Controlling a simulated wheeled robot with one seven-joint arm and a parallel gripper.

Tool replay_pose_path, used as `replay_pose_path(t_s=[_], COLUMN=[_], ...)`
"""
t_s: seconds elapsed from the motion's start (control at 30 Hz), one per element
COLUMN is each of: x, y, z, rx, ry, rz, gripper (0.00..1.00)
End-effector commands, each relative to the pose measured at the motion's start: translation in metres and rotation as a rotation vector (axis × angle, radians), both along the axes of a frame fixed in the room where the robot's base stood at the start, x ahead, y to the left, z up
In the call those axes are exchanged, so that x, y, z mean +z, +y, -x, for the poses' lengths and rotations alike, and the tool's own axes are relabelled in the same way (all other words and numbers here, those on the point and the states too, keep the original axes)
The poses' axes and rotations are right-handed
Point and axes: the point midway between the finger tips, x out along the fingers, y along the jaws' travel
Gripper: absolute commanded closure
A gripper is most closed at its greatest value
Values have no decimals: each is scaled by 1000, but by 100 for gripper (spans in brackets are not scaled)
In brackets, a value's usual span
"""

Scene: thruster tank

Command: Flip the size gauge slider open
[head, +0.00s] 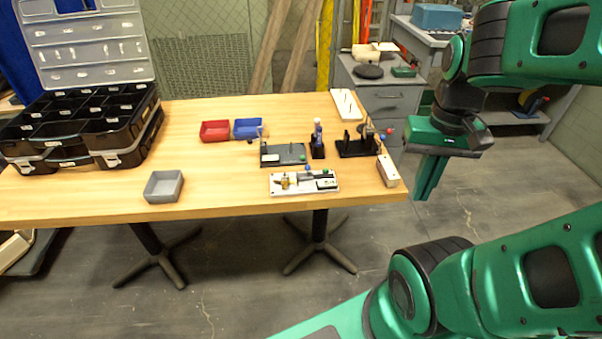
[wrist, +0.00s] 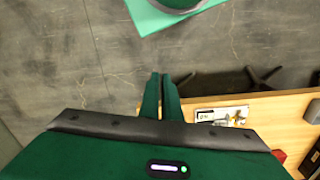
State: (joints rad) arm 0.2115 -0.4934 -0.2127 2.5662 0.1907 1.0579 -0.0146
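The size gauge slider is too small to make out for certain. A white board (head: 304,190) near the table's front edge carries a brass piece, a black piece and small blue and green knobs. A grey plate (head: 283,155) with an upright post lies behind it, and a black fixture (head: 357,147) with red and blue balls stands to the right. The white board also shows in the wrist view (wrist: 222,115), right of my fingers. My gripper (head: 422,196) hangs past the table's right end, pointing down, empty. Its fingers look closed together in the wrist view (wrist: 161,76).
The wooden table (head: 230,195) holds a black compartment case (head: 75,125), a grey tray (head: 163,187), red (head: 214,131) and blue (head: 247,129) bins, and a pale block (head: 388,171) at its right edge. The front middle of the table is clear.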

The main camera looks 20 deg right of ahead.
Motion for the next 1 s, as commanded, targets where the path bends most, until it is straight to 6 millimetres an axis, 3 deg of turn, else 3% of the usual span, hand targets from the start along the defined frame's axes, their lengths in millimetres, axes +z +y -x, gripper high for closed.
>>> replay_pose_path(t_s=[0.17, 0.47, 0.67, 0.8, 1.0], x=[2, -5, -13, -22, -35], y=[-2, 11, 45, 81, 139], z=[-18, -103, -164, -202, -243], rx=[11, 79, 147, 203, 280], ry=[2, 3, -42, -91, -172], rz=[49, 237, 358, 432, 508], gripper=[100, 100, 100, 100, 100])
